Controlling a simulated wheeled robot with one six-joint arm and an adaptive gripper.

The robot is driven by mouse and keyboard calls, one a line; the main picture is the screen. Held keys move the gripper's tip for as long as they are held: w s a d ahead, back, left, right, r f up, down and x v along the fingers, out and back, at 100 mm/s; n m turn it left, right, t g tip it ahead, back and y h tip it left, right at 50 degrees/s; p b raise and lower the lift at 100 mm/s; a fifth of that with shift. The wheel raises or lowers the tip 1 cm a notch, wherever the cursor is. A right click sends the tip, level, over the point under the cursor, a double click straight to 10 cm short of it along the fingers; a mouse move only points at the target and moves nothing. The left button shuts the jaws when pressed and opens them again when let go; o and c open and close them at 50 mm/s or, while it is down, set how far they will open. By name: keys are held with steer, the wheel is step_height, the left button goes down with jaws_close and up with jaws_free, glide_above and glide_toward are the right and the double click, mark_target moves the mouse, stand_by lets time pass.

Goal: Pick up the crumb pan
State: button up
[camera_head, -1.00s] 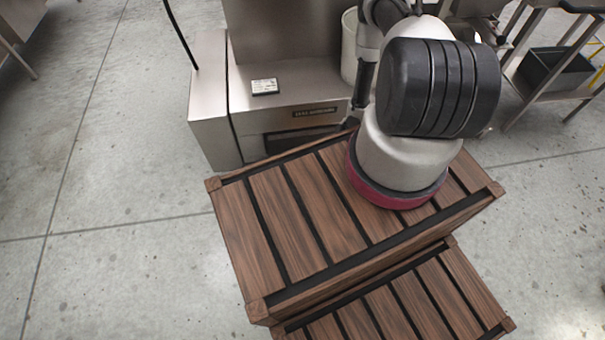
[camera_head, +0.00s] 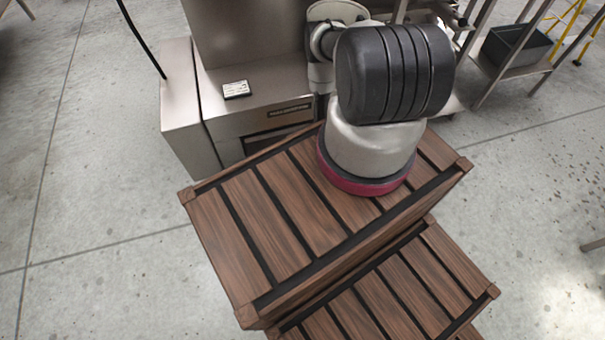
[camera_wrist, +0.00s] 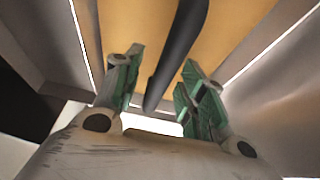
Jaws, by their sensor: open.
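In the wrist view my gripper (camera_wrist: 160,70) is open, with green-padded fingers spread apart. A long dark bar (camera_wrist: 184,45) runs between and beyond the fingers, in front of a tan-orange surface (camera_wrist: 140,20). I cannot tell whether the bar or this surface belongs to the crumb pan, or whether the fingers touch the bar. In the head view a steel machine (camera_head: 182,110) has a dark opening (camera_head: 270,141) low in its front, partly hidden by the crates and my arm. No crumb pan can be made out clearly there. My gripper is hidden behind my arm in that view.
A slatted wooden crate (camera_head: 265,225) stands before the machine, with another (camera_head: 400,290) nearer. A small white label (camera_head: 236,89) lies on the machine's ledge. A steel shelf with a dark bin (camera_head: 515,48) is at the back right. Floor at left is clear.

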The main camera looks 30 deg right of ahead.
steer(key=shift+f, duration=0.25)
stand_by(0.4)
jaws_close()
